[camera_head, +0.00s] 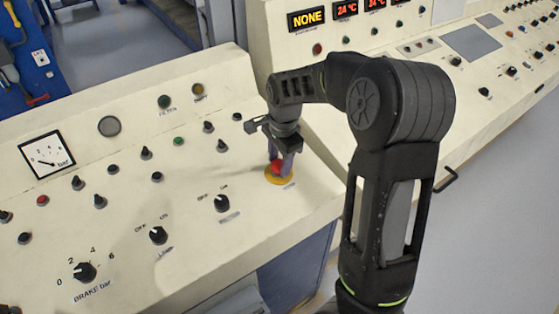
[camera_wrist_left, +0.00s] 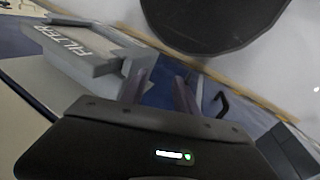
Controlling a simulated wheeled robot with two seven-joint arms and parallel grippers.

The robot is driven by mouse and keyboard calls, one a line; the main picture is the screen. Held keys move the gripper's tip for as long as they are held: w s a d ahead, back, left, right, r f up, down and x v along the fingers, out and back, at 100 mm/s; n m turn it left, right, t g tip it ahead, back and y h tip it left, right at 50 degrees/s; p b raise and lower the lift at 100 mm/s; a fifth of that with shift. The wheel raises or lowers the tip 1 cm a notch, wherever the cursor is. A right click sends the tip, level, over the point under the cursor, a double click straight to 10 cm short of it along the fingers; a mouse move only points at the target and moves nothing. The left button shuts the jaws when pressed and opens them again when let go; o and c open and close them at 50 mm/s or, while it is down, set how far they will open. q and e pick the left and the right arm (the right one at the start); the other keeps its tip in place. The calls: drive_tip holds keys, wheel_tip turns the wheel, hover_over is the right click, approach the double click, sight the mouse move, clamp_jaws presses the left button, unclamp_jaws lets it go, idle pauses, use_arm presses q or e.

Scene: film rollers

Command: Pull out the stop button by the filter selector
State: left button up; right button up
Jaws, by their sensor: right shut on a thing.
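A red stop button (camera_head: 276,167) with a yellow ring (camera_head: 279,179) sits near the right edge of the cream console. My right gripper (camera_head: 282,162) points down over it, fingers shut on the red head, which they partly hide. I cannot tell how far the button stands out. A black selector knob (camera_head: 222,203) with two position marks is left of the button; its lower label is too small to read. In the left wrist view my left gripper (camera_wrist_left: 159,92) has its fingers apart with nothing between them. It is not in the head view.
The console (camera_head: 120,215) carries more knobs, lamps and a bar gauge (camera_head: 46,155). A second console (camera_head: 425,80) with displays stands behind, right. My right arm crosses the floor on the right. A grey box marked FILTER (camera_wrist_left: 80,45) is near my left gripper.

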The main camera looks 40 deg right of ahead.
clamp_jaws()
idle(0.4)
drive_tip(key=shift+r+p, duration=0.6)
drive_tip(key=shift+r, duration=0.25)
drive_tip(key=shift+f, duration=0.15)
drive_tip(key=shift+o, duration=1)
unclamp_jaws()
drive_tip(key=o, duration=0.3)
drive_tip(key=shift+o, duration=0.8)
